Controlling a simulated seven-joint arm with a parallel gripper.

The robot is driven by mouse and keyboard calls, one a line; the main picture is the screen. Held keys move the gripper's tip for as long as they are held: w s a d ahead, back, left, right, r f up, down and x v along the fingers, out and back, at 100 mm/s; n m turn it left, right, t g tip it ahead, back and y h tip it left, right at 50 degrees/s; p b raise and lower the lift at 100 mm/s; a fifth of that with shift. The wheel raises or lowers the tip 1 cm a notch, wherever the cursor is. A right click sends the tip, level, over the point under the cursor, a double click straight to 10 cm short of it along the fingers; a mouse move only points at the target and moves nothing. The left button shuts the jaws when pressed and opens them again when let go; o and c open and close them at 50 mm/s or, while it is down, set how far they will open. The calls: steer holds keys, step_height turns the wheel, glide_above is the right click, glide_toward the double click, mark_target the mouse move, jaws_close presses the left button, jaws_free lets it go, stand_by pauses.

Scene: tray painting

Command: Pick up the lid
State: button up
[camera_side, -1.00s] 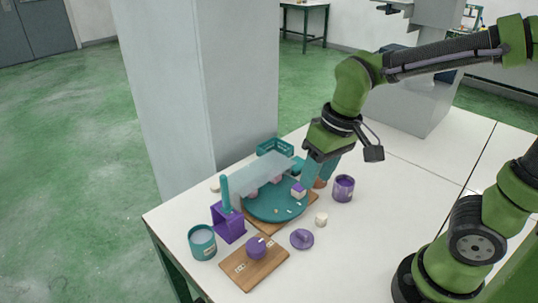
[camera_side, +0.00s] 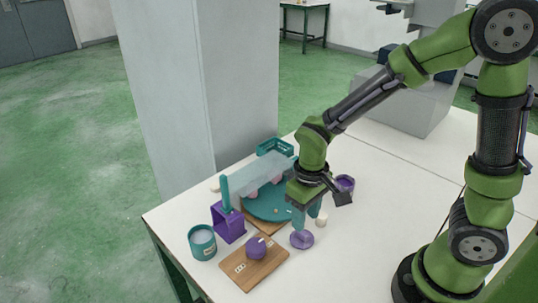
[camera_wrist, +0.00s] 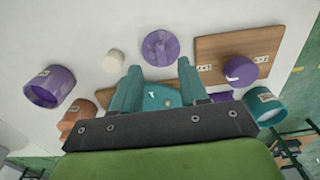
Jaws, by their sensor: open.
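The lid is a flat purple disc with a raised handle (camera_side: 302,240), lying on the white table in front of the round teal tray (camera_side: 262,207). In the wrist view the lid (camera_wrist: 160,47) lies just beyond the fingertips, fully in sight. My gripper (camera_side: 306,222) is open and empty, its two teal fingers pointing down above the table, close behind the lid. In the wrist view my gripper (camera_wrist: 158,75) has its fingers wide apart, with part of the teal tray (camera_wrist: 160,98) between them. I see no contact with the lid.
A white cylinder (camera_side: 321,219) and a purple cup (camera_side: 345,184) stand on the right. A teal cup (camera_side: 202,243) and purple holder (camera_side: 228,223) stand left.

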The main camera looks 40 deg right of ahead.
mark_target(302, 236)
steer(key=shift+w+f, duration=0.15)
steer(key=shift+f, duration=2.5)
jaws_close()
